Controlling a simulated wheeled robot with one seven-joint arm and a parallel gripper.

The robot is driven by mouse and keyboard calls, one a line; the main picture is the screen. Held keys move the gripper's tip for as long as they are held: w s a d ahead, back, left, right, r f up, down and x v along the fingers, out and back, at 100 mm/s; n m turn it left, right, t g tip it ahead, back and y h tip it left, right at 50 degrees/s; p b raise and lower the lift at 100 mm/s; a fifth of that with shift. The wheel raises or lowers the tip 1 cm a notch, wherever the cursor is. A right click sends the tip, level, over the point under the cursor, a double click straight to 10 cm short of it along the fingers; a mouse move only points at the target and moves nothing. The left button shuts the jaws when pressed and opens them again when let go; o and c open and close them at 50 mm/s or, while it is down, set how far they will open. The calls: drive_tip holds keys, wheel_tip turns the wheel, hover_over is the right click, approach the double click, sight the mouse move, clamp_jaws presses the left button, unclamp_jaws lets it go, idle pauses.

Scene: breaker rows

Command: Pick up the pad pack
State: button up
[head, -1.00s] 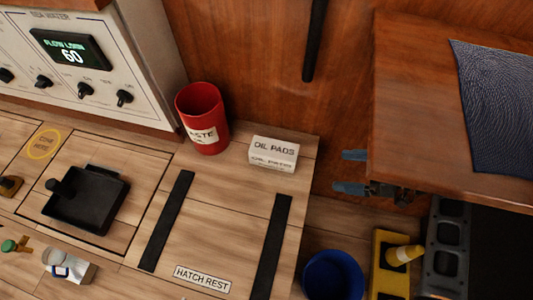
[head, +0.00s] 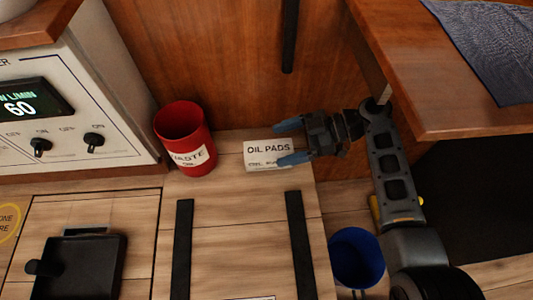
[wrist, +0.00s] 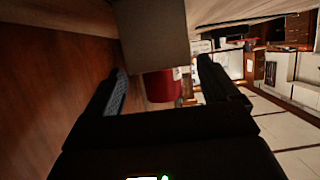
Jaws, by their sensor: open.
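The pad pack (head: 262,154) is a small white box lettered "OIL PADS". It sits on the wooden counter beside the red waste bin. My gripper (head: 292,141) reaches in from the right, its blue-tipped fingers spread and empty. In the head view the fingertips overlap the pack's right end.
The red waste bin (head: 186,140) stands close left of the pack and shows behind it in the wrist view (wrist: 162,86). A wooden panel rises behind. A raised wooden top (head: 440,95) overhangs at right. A blue bucket (head: 357,262) stands below. Black strips (head: 183,245) cross the counter.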

sight(272, 148)
drive_tip(key=x, duration=0.4)
drive_tip(key=shift+s+f+b, duration=0.15)
drive_tip(key=shift+f+b, duration=0.05)
drive_tip(key=shift+b, duration=0.15)
drive_tip(key=shift+c, duration=0.2)
drive_tip(key=c, duration=1)
drive_tip(key=shift+c, duration=0.5)
drive_tip(key=shift+r, duration=0.15)
